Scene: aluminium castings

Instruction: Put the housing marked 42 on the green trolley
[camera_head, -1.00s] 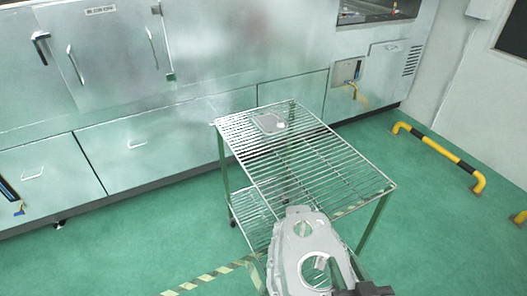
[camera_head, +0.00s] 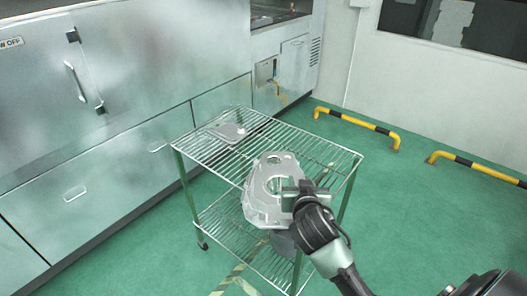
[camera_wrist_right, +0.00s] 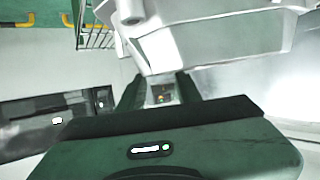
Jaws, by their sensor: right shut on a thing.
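A grey cast housing (camera_head: 262,205) with round openings is in my right gripper (camera_head: 296,192), which is shut on its right side. In the head view the housing overlaps the near part of the wire-shelf trolley (camera_head: 335,160); I cannot tell whether it touches the shelf. No number is readable on it. In the right wrist view the pale housing (camera_wrist_right: 215,40) fills the area beyond the jaws. The trolley has green legs, a top wire shelf and a lower one. My left gripper is not in view.
Steel cabinets (camera_head: 120,165) stand behind and left. Yellow-black floor rails (camera_head: 357,122) are at the right. Green floor is clear right of the trolley.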

